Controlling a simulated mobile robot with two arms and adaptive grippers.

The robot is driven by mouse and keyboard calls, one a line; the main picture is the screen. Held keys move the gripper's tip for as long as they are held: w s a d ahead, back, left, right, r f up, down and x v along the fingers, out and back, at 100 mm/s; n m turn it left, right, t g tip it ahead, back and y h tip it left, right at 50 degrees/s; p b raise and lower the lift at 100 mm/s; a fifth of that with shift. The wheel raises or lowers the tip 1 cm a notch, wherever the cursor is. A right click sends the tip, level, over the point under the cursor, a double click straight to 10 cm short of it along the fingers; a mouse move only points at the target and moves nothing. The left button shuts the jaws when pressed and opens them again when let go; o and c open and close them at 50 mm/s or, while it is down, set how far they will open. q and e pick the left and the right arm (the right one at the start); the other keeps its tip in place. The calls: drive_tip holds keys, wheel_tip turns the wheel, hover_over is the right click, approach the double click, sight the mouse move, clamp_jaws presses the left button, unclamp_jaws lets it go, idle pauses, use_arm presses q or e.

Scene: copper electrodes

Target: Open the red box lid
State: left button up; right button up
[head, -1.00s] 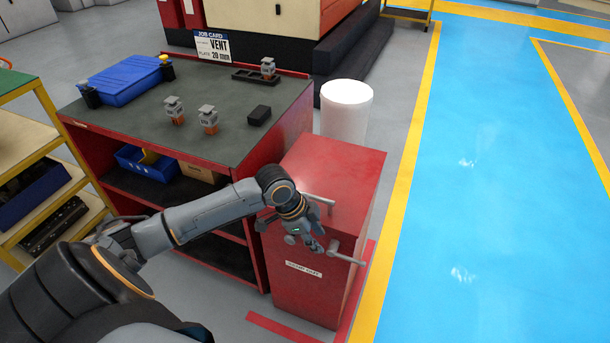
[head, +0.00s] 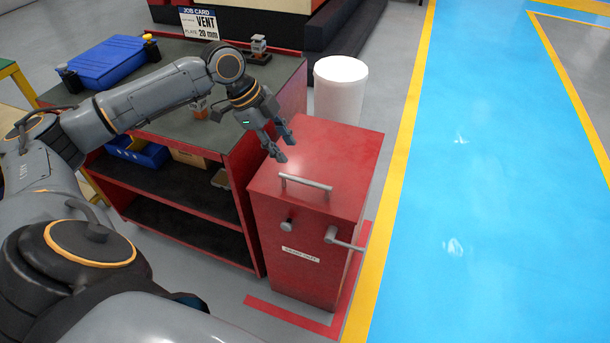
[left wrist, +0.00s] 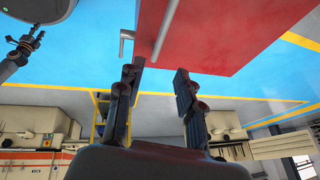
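The red box (head: 300,262) stands on the floor at the right end of the workbench, with its lid (head: 335,150) down. A grey bar handle (head: 306,184) is on top of the lid near its front edge. A grey lever (head: 345,240) and a round knob (head: 287,225) are on the front face. My left gripper (head: 285,148) is over the lid's left side, behind the bar handle and apart from it. It is open and empty; its separated fingers also show in the left wrist view (left wrist: 158,78), below the red lid (left wrist: 225,35).
The workbench (head: 185,103) holds a blue bin (head: 110,62), a job card (head: 198,22) and small parts, partly hidden by my left arm. A white drum (head: 340,90) stands behind the box. The blue floor lane (head: 490,200) at the right is clear.

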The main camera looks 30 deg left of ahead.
sight(309, 181)
use_arm(q)
drive_tip(key=x, duration=1.2)
drive_tip(key=shift+d+f, duration=0.1)
clamp_jaws()
